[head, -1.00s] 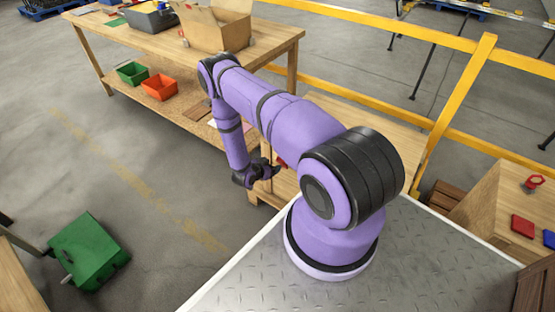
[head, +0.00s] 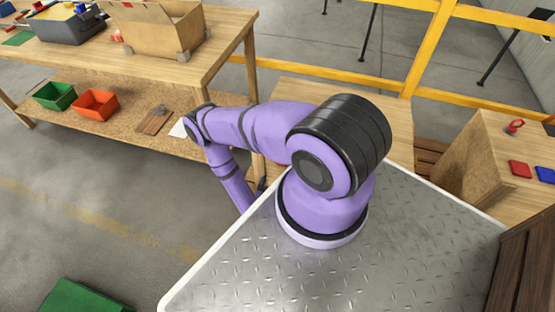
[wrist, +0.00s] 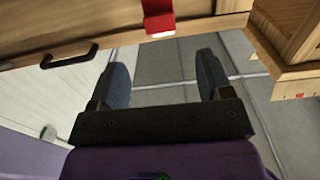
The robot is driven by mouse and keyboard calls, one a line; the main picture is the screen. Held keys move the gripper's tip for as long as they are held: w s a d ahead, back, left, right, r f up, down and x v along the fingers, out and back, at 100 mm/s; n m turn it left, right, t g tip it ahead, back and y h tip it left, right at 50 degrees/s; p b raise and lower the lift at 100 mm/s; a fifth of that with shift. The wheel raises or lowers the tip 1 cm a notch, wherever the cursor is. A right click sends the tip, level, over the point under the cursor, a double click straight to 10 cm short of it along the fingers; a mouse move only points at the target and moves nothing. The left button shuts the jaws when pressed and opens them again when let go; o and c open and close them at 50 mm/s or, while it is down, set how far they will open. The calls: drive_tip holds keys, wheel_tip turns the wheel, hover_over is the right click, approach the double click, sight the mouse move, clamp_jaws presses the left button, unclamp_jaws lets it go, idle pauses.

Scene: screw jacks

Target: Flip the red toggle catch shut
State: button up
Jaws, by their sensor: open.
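The red toggle catch (wrist: 158,14) shows at the top of the wrist view, on the front of a wooden body (wrist: 105,20). Its lower end has a pale tip, and its upper part is cut off by the picture edge. My gripper (wrist: 162,78) is open and empty, with its two dark fingers pointing toward the wooden front. The catch lies beyond the fingertips, roughly in line with the gap between them, and is not touched. In the head view my arm and base hide most of the gripper, and I cannot make out the catch there.
A black handle (wrist: 70,57) sits left of the catch, and a wooden box (wrist: 290,35) stands at right. In the head view a workbench (head: 225,45) stands at back left, a yellow rail (head: 430,50) runs behind, and a wooden stand (head: 480,165) is at right.

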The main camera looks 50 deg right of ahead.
drive_tip(key=x, duration=1)
drive_tip(key=shift+w+d, duration=0.1)
drive_tip(key=shift+d, duration=0.25)
drive_tip(key=c, duration=1.3)
drive_tip(key=shift+w+d+r+g+y, duration=0.25)
drive_tip(key=shift+d+g+y, duration=0.15)
drive_tip(key=shift+y, duration=0.5)
drive_tip(key=y, duration=0.2)
drive_tip(key=d+g+y, duration=0.1)
drive_tip(key=y, duration=0.1)
drive_tip(key=shift+w+r+g, duration=0.15)
drive_tip(key=shift+g, duration=0.15)
